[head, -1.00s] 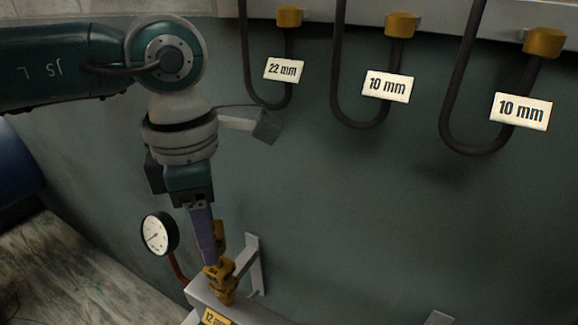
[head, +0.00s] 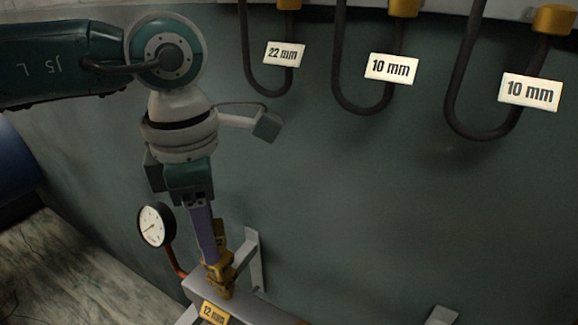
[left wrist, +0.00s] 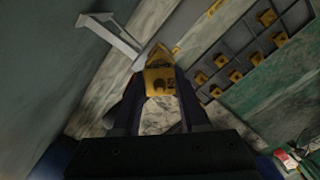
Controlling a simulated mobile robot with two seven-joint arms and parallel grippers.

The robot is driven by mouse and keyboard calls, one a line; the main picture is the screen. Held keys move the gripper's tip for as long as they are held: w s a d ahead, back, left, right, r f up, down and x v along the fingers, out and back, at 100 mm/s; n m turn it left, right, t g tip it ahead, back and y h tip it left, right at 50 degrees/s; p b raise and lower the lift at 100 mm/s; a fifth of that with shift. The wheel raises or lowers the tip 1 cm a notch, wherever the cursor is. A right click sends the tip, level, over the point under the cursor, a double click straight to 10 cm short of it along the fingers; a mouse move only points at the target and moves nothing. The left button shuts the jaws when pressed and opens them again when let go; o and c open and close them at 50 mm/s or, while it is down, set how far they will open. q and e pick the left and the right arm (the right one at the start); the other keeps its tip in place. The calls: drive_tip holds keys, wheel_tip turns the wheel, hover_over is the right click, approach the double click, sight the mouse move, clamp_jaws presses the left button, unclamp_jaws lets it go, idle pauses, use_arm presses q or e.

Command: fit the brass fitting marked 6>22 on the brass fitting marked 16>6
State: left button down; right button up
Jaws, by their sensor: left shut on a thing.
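My left gripper (head: 212,256) points down at the grey metal ledge (head: 262,309) low in the head view. It is shut on a brass fitting (left wrist: 160,80), which shows between its fingers in the left wrist view, with dark marks that I cannot read fully. In the head view, brass parts (head: 221,283) stand upright on the ledge right under the fingertips. The finger and the held fitting overlap them, so I cannot tell whether the two fittings touch or are joined. The 16>6 marking is not readable. My right gripper is not in view.
A pressure gauge (head: 156,225) on a copper pipe stands just left of the gripper. A "12 mm" label (head: 214,312) is on the ledge. Dark hoses with brass ends and labels (head: 391,68) hang along the wall. The left wrist view shows a compartment tray (left wrist: 236,50) with several brass fittings.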

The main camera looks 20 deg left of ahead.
use_arm(q)
drive_tip(key=shift+f, duration=0.2)
drive_tip(key=shift+f+b, duration=0.2)
drive_tip(key=shift+b, duration=0.25)
drive_tip(key=shift+f, duration=0.1)
idle(0.3)
drive_tip(key=shift+f+b, duration=0.3)
drive_tip(key=shift+b, duration=0.05)
drive_tip(key=shift+c, duration=1.8)
unclamp_jaws()
drive_tip(key=shift+r, duration=0.1)
wheel_tip(320, 180, up, 10)
drive_tip(key=shift+f+b, duration=0.1)
drive_tip(key=shift+b, duration=0.55)
